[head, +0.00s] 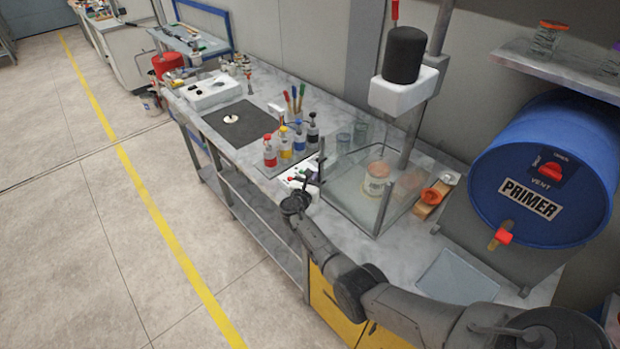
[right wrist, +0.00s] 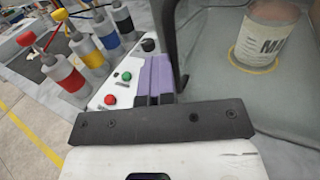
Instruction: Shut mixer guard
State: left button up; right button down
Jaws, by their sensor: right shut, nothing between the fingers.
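The mixer (head: 402,75) stands at the back of the bench, with a black motor on a white head. Below it is the clear mixer guard (head: 350,205) with dark edges, standing around a labelled can (head: 376,178). In the right wrist view the can (right wrist: 268,35) shows through the clear guard panel (right wrist: 215,75). My right gripper (head: 318,168) is at the guard's left side, by its dark upright edge. In the right wrist view its purple fingers (right wrist: 155,78) are shut and empty, close beside that edge; contact cannot be told. My left gripper is out of view.
A small control box (right wrist: 118,85) with green and red buttons sits left of the fingers. Several coloured bottles (head: 285,145) stand beyond it. A blue primer drum (head: 545,165) is at right, and an orange-topped wooden piece (head: 430,200) lies right of the guard.

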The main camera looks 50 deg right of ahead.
jog(key=shift+s+d+r+g, duration=0.15)
jog(key=shift+s+d+g, duration=0.1)
jog(key=shift+g, duration=0.05)
